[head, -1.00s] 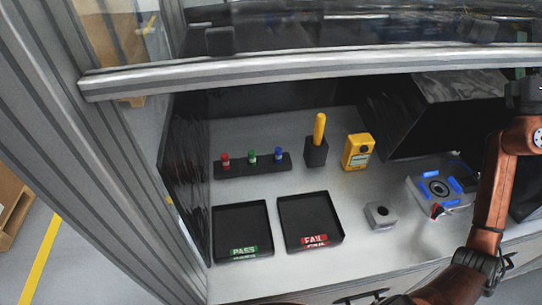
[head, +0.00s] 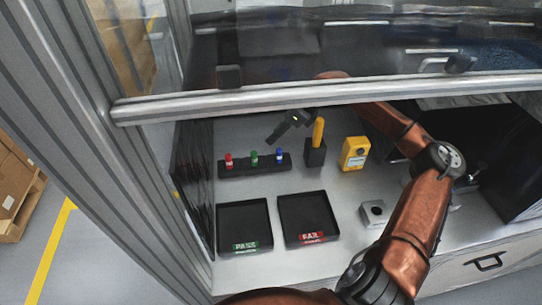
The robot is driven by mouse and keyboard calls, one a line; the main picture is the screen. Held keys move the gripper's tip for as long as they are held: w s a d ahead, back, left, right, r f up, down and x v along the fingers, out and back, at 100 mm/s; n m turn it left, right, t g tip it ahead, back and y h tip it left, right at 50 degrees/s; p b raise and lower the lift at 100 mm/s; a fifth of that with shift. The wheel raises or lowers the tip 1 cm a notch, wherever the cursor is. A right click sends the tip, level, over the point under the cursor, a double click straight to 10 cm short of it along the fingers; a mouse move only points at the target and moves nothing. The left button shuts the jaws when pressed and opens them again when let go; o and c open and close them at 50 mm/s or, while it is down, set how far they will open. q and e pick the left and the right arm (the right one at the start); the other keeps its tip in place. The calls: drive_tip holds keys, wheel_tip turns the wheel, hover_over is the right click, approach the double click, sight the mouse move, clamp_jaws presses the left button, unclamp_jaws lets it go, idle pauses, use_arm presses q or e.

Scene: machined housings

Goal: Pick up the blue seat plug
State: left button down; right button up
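The blue seat plug (head: 280,155) stands upright at the right end of a black rack (head: 237,170) on the bench. A green plug (head: 254,160) and a red plug (head: 229,160) stand in the same rack to its left. My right gripper (head: 284,133) is above and just behind the blue plug, apart from it. It is small and dark here, so I cannot tell whether its fingers are open or shut; nothing shows in them. My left gripper is out of view.
A black holder with a yellow handle (head: 318,132) and a yellow meter (head: 354,153) stand right of the rack. Black PASS (head: 244,220) and FAIL (head: 308,215) trays lie in front. A grey block (head: 374,212) sits right of them. A metal rail (head: 330,103) crosses above.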

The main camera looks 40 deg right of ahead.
sight(281, 150)
drive_tip(key=shift+g+h, duration=0.7)
drive_tip(key=shift+h, duration=0.1)
drive_tip(key=f, duration=0.1)
drive_tip(key=s+d+f, duration=0.2)
drive_tip(key=f, duration=0.1)
drive_tip(key=shift+d, duration=0.2)
drive_tip(key=shift+x, duration=1.05)
drive_tip(key=x, duration=0.2)
drive_tip(key=p+x, duration=0.1)
drive_tip(key=x, duration=0.3)
drive_tip(key=shift+s+d+f, duration=0.1)
drive_tip(key=shift+s+d, duration=0.05)
drive_tip(key=shift+d, duration=0.15)
clamp_jaws()
